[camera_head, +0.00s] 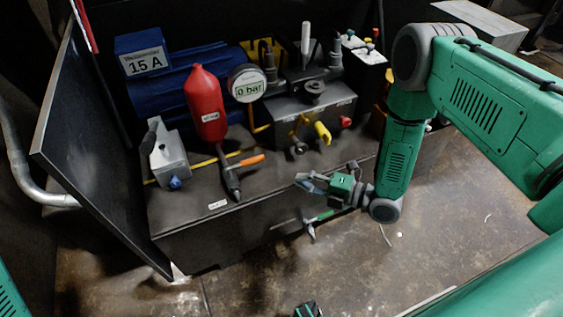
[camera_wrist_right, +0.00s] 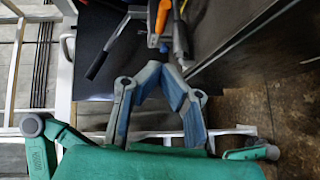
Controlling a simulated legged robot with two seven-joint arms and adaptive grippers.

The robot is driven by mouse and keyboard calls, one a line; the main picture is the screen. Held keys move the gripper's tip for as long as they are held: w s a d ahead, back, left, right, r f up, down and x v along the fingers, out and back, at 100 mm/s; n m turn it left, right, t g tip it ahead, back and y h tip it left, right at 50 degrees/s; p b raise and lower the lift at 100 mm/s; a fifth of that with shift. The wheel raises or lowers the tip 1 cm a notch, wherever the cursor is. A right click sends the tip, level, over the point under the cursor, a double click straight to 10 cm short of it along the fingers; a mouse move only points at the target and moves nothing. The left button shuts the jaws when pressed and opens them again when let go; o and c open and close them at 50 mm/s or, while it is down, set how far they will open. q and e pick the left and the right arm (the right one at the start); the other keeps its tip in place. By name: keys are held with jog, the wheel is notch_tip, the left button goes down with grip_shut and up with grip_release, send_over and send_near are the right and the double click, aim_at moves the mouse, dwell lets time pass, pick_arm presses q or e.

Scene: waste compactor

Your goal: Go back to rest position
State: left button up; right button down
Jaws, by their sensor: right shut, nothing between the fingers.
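My right gripper (camera_head: 310,184) is in front of the dark machine housing (camera_head: 180,250), above the floor. It is shut and empty, with its fingers pointing left toward the housing's front edge. In the right wrist view its blue-padded fingers (camera_wrist_right: 160,72) converge at the tips, near an orange-handled lever. My right arm (camera_head: 395,160) comes in from the right and hangs down to the gripper. A small green and dark part (camera_head: 308,310) at the bottom edge may be my left gripper; its fingers cannot be made out.
On the housing are a red cylinder (camera_head: 205,105), a gauge reading 0 bar (camera_head: 247,85), an orange-handled lever (camera_head: 247,161), a yellow knob (camera_head: 322,133) and a grey switch box (camera_head: 168,158). An open black panel (camera_head: 85,150) stands at left. Brown floor (camera_head: 440,215) lies open in front.

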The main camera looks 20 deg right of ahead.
jog(key=shift+s, duration=0.1)
jog(key=s+d+m+g+h+p, duration=0.1)
jog(key=s+m+g+h+p, duration=0.1)
jog(key=s+m, duration=0.6)
jog(key=s+d+r+m+g+h+p, duration=0.1)
jog(key=s+d+m+g+h, duration=0.1)
jog(key=s+m+g+h, duration=0.3)
jog(key=s+d+r+m+g+h+p, duration=0.1)
jog(key=s+m+g+h, duration=0.3)
jog(key=s+m, duration=0.7)
jog(key=shift+s+d+r+p, duration=0.15)
jog(key=shift+s+d+p, duration=0.2)
jog(key=shift+d+p, duration=0.35)
jog(key=shift+w+a, duration=0.1)
jog(key=shift+a, duration=0.05)
dwell(0.8)
